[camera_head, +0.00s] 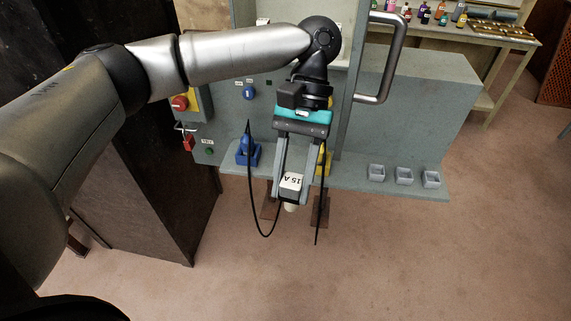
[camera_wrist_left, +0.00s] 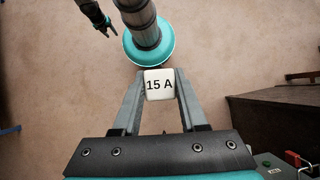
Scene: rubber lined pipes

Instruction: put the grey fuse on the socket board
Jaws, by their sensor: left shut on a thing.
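My left gripper (camera_head: 291,190) is shut on the fuse (camera_head: 291,183), a pale block with a "15 A" label. It holds the fuse in the air in front of the grey cabinet's shelf edge. In the left wrist view the fuse (camera_wrist_left: 159,85) sits between the two fingertips, label facing the camera. A small dark gripper (camera_wrist_left: 105,28), apparently my right one, shows at the top left of that view, too small to read its jaws. I cannot make out the socket board; my left arm covers part of the cabinet.
The grey shelf (camera_head: 345,178) carries a blue holder (camera_head: 247,152), a yellow holder (camera_head: 325,161) and three small grey trays, one at the right end (camera_head: 431,180). A bar handle (camera_head: 392,60) juts out from the cabinet. A dark cabinet (camera_head: 150,185) stands left. Open floor lies in front.

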